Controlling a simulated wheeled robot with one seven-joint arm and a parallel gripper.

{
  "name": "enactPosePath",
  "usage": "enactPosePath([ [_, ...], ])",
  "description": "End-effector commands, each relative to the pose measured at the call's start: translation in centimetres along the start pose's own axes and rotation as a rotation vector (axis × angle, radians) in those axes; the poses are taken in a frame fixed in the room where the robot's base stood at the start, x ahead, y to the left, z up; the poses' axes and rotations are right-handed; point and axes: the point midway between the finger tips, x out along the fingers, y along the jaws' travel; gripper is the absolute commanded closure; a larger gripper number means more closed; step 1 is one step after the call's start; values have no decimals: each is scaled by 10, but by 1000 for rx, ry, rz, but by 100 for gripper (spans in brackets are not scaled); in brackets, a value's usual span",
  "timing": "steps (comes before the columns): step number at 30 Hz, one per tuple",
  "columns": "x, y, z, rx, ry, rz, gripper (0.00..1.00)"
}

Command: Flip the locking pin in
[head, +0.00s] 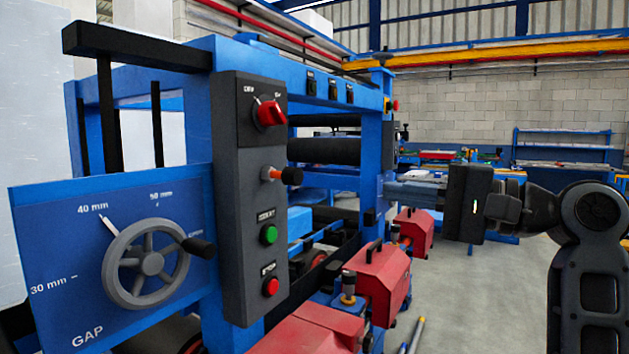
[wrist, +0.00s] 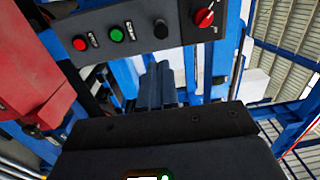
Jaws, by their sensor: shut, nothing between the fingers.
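A small lever with a silver stem, orange collar and dark tip (head: 283,175) sticks out of the dark control panel (head: 240,215), between the red selector knob and the green button. It may be the locking pin; no label shows. Its dark round end (wrist: 160,30) faces the wrist view. My gripper (head: 388,188) is right of the panel, apart from it, with its fingers pointing left. The fingers are together and empty, and they point up toward the panel in the wrist view (wrist: 162,72).
The panel also carries a red selector knob (head: 268,114), a green button (head: 268,234) and a red button (head: 270,287). A grey handwheel (head: 147,263) stands on the blue GAP plate at left. Red housings (head: 378,283) lie below my gripper. Open floor is at right.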

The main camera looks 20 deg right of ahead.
Motion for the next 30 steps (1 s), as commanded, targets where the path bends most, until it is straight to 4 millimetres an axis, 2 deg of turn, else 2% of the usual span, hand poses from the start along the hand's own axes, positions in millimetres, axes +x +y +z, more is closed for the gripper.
enactPosePath([
  [5, 3, 0, 0, 0, -1, 0, 100],
  [8, 12, 0, 1, 0, -2, 1, 100],
  [24, 112, -2, 1, 0, -3, 1, 100],
  [30, 133, -1, 0, 0, 0, 0, 100],
])
